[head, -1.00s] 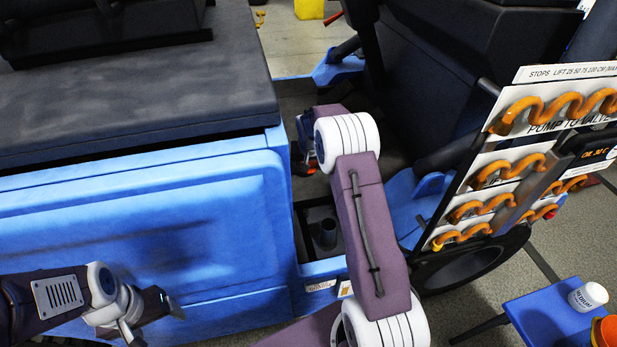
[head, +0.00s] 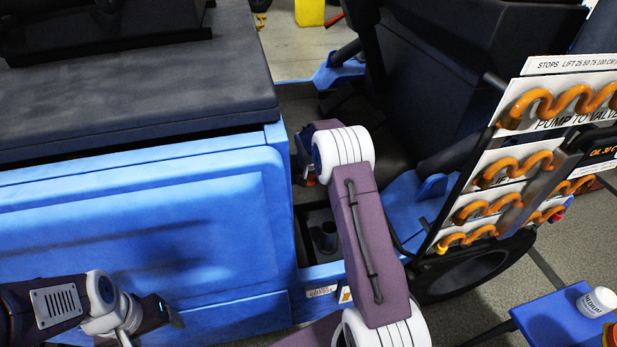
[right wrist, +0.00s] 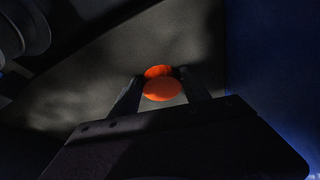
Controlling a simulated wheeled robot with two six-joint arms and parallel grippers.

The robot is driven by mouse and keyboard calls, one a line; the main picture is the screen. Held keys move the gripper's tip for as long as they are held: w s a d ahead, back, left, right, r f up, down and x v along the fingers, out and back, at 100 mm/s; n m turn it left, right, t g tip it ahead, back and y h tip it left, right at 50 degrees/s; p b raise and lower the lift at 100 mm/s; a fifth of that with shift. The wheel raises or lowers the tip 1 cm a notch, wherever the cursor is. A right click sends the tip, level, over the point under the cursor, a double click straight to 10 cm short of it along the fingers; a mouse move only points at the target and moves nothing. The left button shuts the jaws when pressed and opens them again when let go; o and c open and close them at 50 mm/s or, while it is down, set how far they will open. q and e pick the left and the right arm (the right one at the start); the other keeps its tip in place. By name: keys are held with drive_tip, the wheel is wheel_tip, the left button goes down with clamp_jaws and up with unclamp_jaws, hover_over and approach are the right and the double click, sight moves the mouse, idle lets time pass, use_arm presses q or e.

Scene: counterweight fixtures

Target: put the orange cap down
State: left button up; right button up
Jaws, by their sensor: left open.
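The orange cap (right wrist: 162,90) sits between the two fingertips of my right gripper (right wrist: 161,80) in the right wrist view, and the fingers appear to touch it on both sides. In the head view only a small orange-red bit of it (head: 310,181) shows beside my right wrist, low in the dark recess of the blue machine. What lies directly under the cap is in shadow, and I cannot tell whether it touches a surface. My left gripper (head: 172,313) is open and empty in front of the blue panel at lower left.
A blue side panel (head: 140,230) stands left of the recess. A dark round cup (head: 326,238) sits in a tray in the recess. A rack of orange hoses (head: 530,165) stands at right. A blue table (head: 545,322) at lower right holds a white jar (head: 597,301) and an orange object (head: 609,337).

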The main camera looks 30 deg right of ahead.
drive_tip(key=o, duration=0.3)
drive_tip(key=shift+r, duration=0.3)
drive_tip(key=p+v, duration=0.4)
drive_tip(key=v, duration=0.8)
drive_tip(key=shift+r, duration=0.2)
